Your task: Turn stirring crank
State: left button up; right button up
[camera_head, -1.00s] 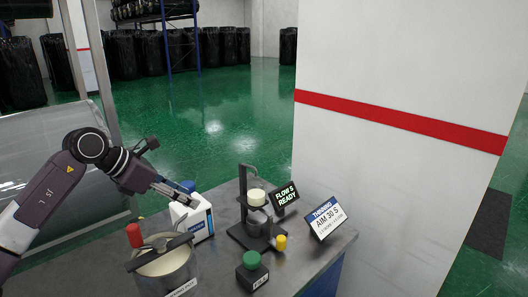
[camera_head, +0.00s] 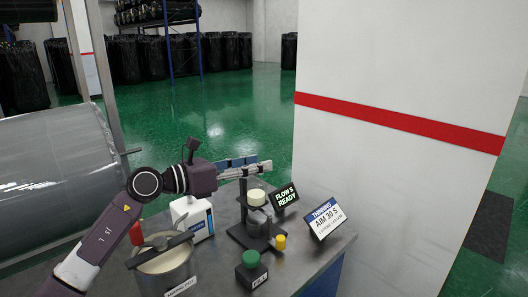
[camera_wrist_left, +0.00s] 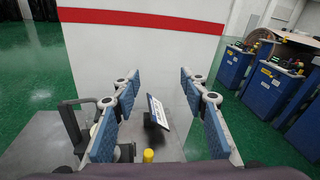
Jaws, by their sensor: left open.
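The mixing pot (camera_head: 168,272) stands at the front left of the grey table in the head view. It holds a pale liquid and a dark bar lies across its top. The crank's red handle (camera_head: 136,233) stands up at the bar's left end, close beside my left forearm. My left gripper (camera_head: 262,168) is raised above the table and points right, near the top of the dark stand (camera_head: 246,207). In the left wrist view its blue-padded fingers (camera_wrist_left: 158,105) are wide apart with nothing between them. My right gripper is in neither view.
A white jug (camera_head: 193,218) stands behind the pot. A green-capped bottle (camera_head: 251,268), a yellow cap (camera_head: 280,241), a "FLOW S READY" display (camera_head: 285,196) and a "THINNING AIM 30 S" sign (camera_head: 324,218) are on the table. A white pillar (camera_head: 400,70) rises behind the table.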

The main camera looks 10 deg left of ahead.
pick_arm(q)
jog(key=shift+w+d+r+n+t+h, duration=0.1)
jog(key=shift+d+r+n+t+h, duration=0.25)
jog(key=shift+r+t, duration=0.3)
jog(key=shift+s+d+r+n+t+h, duration=0.1)
jog(key=shift+d+r+n+t, duration=0.25)
jog(key=shift+r+n+t, duration=0.3)
jog(key=shift+w+d+r+n+t+h, duration=0.1)
jog(key=shift+d+r+n+t+h, duration=0.2)
jog(key=shift+r+t, duration=0.35)
jog(key=shift+r, duration=0.1)
